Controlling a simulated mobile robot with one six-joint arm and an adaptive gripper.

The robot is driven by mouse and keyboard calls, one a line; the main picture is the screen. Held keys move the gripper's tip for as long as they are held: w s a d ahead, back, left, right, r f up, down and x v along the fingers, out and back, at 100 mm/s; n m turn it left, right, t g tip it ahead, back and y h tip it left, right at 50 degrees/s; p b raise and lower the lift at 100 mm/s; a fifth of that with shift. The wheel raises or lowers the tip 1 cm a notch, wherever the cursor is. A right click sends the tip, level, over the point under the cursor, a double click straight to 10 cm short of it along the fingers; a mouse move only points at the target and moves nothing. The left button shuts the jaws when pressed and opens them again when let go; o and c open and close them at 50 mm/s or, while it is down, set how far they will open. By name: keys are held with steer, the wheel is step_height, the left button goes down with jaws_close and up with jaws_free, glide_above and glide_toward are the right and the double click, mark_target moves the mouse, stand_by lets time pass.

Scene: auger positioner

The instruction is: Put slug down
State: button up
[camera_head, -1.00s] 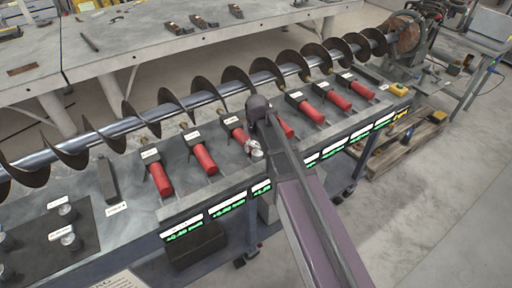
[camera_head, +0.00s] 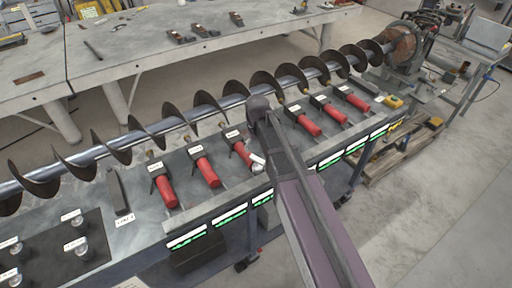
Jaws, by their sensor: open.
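My arm (camera_head: 312,200) reaches in from the bottom and bends over the middle of the bench (camera_head: 190,222). My gripper cannot be made out; the arm appears to hide it. A small silver-white piece (camera_head: 257,162) shows at the arm's left edge beside a red handle (camera_head: 242,154). I cannot tell whether it is a slug or part of my gripper. Several silver, labelled cylinders that look like slugs, one of them here (camera_head: 82,249), stand on the dark mat (camera_head: 52,262) at the lower left.
A long auger (camera_head: 150,133) runs across behind a row of red-handled clamps (camera_head: 207,172). Green-lettered displays (camera_head: 229,215) line the bench's front edge. A dark bar (camera_head: 117,190) lies left of the clamps. A wooden pallet (camera_head: 405,155) is on the floor at right.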

steer(key=shift+r+p, duration=0.35)
steer(key=shift+r, duration=0.25)
stand_by(0.3)
steer(key=s+d+m, duration=0.2)
steer(key=s+d, duration=0.4)
steer(key=d, duration=0.3)
steer(key=s+d+m, duration=0.2)
steer(key=s+d, duration=0.5)
steer(key=d, duration=0.3)
steer(key=shift+s, duration=0.1)
step_height(320, 180, down, 3)
steer(key=b, duration=0.3)
